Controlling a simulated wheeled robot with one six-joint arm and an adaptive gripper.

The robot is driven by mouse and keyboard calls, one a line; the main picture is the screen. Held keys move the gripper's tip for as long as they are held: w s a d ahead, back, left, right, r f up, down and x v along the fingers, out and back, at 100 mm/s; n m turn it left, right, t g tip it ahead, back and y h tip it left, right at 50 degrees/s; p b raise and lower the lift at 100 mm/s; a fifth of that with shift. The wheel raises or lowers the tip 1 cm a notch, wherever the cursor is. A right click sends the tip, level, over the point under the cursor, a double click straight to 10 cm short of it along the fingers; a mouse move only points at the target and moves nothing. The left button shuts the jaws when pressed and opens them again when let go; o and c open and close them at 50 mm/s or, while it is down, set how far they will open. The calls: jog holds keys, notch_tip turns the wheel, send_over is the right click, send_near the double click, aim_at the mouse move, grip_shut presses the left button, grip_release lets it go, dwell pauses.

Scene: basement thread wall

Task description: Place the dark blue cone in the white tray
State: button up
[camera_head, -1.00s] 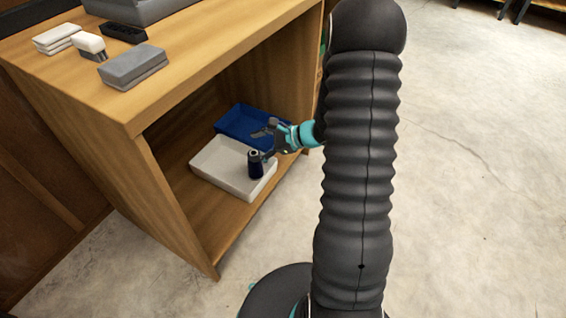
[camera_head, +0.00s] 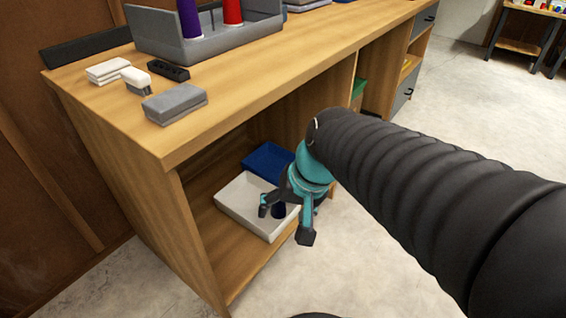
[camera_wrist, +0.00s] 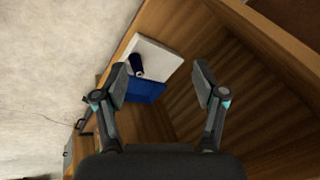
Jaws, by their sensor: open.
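The dark blue cone (camera_head: 279,210) is in the white tray (camera_head: 238,213), which sits on the lower shelf of the wooden bench. In the head view the cone is partly hidden by my gripper (camera_head: 284,225). The wrist view shows the cone (camera_wrist: 136,66) within the white tray (camera_wrist: 163,54), near its edge. My gripper (camera_wrist: 163,80) is open with nothing between its fingers, in front of the shelf opening and apart from the cone.
A blue tray (camera_head: 268,161) sits beside the white tray, deeper in the shelf. The bench top (camera_head: 222,123) holds a grey box (camera_head: 175,104), white blocks (camera_head: 108,70) and a grey bin (camera_head: 208,42) with purple and red cones. Open concrete floor lies to the right.

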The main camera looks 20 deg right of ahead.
jog(key=s+d+r+n+t+h, duration=0.2)
jog(key=s+d+r+n, duration=0.1)
jog(key=s, duration=0.1)
jog(key=shift+s+d+r+h, duration=0.15)
jog(key=shift+s+r+h, duration=0.05)
jog(key=shift+r+h, duration=0.1)
jog(key=shift+r+p, duration=0.9)
jog(key=shift+p, duration=0.1)
